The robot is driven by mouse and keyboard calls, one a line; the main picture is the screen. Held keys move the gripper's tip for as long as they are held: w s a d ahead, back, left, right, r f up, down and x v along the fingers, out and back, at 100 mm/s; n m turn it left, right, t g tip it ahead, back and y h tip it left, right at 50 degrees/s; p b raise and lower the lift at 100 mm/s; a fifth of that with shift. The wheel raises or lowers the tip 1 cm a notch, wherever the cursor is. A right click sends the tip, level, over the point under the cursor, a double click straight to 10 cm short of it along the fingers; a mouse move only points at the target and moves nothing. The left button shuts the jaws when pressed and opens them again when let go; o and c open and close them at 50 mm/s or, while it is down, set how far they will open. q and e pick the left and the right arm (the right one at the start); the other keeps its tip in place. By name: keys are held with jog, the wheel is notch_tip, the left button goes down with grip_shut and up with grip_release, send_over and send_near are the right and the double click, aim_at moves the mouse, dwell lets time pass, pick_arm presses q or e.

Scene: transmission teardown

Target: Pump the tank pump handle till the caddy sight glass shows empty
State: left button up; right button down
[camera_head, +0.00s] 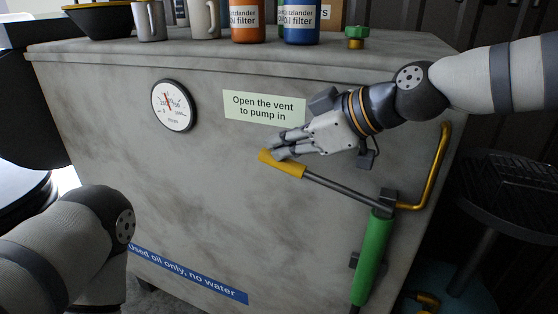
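The pump handle is a grey rod with a yellow grip (283,164), slanting up and left from the green pump body (373,250) on the front of the grey tank (215,190). My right gripper (274,147) comes from the right, with its fingers at the upper edge of the yellow grip. The fingers overlap the grip in the picture; whether they are closed around it is unclear. My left arm shows at the lower left, but its gripper is out of view. I cannot make out the caddy sight glass.
A round gauge (174,105) and a sign, "Open the vent to pump in" (264,106), are on the tank front. A green-topped brass fitting (355,37), oil filters and cups stand on top. A bent yellow pipe (436,170) runs beside the pump. A black stool (510,195) stands right.

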jog(key=a+r+v, duration=0.1)
jog(key=v, duration=0.5)
jog(key=shift+s+d+r, duration=0.2)
jog(key=shift+s+r, duration=0.05)
